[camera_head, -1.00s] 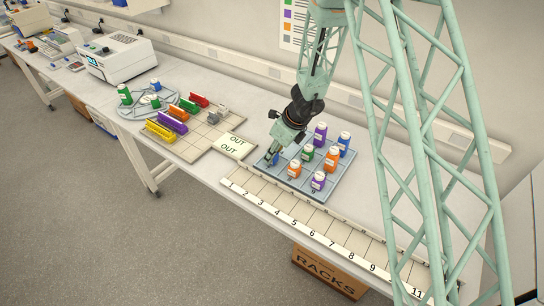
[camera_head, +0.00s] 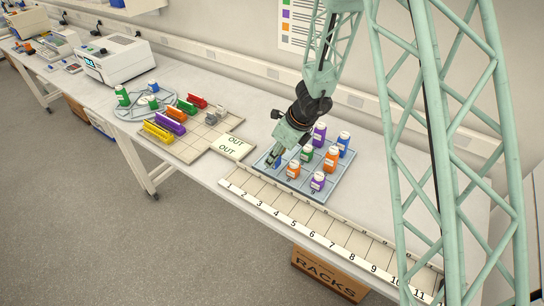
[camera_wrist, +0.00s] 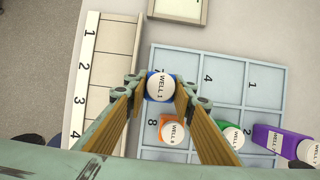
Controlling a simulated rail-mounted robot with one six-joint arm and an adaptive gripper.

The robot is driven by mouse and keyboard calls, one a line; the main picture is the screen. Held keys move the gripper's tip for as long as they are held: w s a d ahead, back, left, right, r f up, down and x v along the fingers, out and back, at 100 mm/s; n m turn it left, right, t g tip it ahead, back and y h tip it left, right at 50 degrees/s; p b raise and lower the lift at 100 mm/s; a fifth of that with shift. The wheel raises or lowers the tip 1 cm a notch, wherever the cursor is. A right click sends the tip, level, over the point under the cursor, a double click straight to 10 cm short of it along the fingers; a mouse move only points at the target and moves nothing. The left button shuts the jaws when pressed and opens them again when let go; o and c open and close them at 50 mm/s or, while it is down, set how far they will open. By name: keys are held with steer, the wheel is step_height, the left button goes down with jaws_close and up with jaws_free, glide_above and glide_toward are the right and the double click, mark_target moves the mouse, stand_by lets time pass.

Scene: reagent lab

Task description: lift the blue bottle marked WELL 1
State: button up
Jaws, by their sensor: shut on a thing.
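The blue bottle marked WELL 1 (camera_wrist: 160,86) has a white lettered cap, seen from above in the wrist view. My gripper (camera_wrist: 160,92) is shut on it, one finger on each side. In the head view, my gripper (camera_head: 273,160) is at the left corner of the blue-grey tray, and only a little blue of the bottle (camera_head: 278,162) shows beside the fingers. The tray (camera_wrist: 222,70) has numbered compartments. I cannot tell whether the bottle's base is clear of the tray.
An orange bottle marked WELL 8 (camera_wrist: 171,130) and a green bottle (camera_wrist: 232,137) stand close to my fingers. Purple, orange and blue bottles fill other compartments. A numbered rack strip (camera_head: 300,228) runs along the front. The OUT mat (camera_head: 233,147) lies left of the tray.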

steer(key=s+d+b, duration=0.1)
steer(key=s, duration=0.2)
steer(key=s+d+b, duration=0.1)
steer(key=s+b, duration=0.1)
steer(key=s, duration=0.2)
steer(key=s+d+r+b, duration=0.1)
steer(key=s, duration=0.2)
steer(key=shift+s+b, duration=0.35)
steer(key=shift+s, duration=0.05)
steer(key=shift+w+r, duration=0.1)
stand_by(0.4)
